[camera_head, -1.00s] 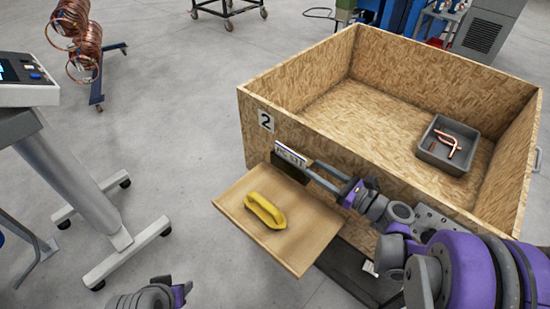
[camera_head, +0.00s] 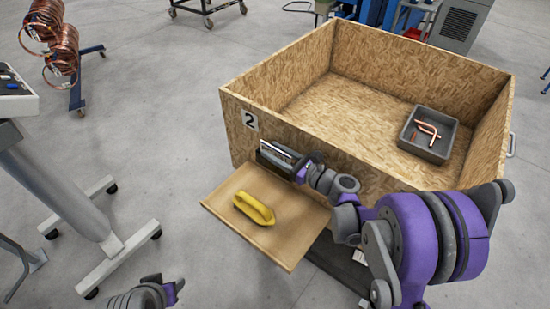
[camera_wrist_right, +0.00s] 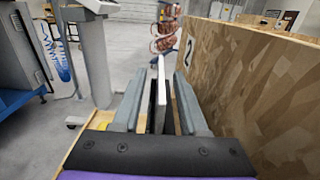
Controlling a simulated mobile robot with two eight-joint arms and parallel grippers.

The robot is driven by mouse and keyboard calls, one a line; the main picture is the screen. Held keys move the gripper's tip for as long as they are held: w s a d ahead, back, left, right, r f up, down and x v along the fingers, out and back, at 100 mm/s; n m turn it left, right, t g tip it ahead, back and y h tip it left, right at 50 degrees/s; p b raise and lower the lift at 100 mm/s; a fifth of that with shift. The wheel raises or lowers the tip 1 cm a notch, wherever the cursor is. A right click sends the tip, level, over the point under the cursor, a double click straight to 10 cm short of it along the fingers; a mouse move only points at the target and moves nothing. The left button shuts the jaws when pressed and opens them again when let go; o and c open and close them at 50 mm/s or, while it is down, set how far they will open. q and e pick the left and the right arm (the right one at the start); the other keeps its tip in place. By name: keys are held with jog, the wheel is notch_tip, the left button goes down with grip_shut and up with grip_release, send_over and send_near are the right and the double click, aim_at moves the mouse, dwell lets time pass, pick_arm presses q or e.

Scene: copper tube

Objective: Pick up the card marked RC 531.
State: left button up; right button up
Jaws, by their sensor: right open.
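The white card (camera_wrist_right: 160,96) stands upright in a dark holder at the back edge of a small wooden shelf (camera_head: 288,252), by the crate wall. In the right wrist view it is edge-on between the two fingers of my right gripper (camera_wrist_right: 158,104), with a gap on either side. In the head view the right gripper (camera_head: 277,156) covers most of the card, and its marking cannot be read now. The right gripper is open around the card. My left gripper (camera_head: 165,290) is partly in view at the bottom edge; its fingers cannot be made out.
A yellow object (camera_head: 254,208) lies on the shelf. A large wooden crate (camera_head: 300,140) marked 2 stands behind it and holds a grey bin (camera_head: 428,150) with copper pieces. A wheeled stand (camera_head: 75,180) is at left. Open floor lies between stand and shelf.

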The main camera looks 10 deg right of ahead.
grip_shut()
dwell(0.3)
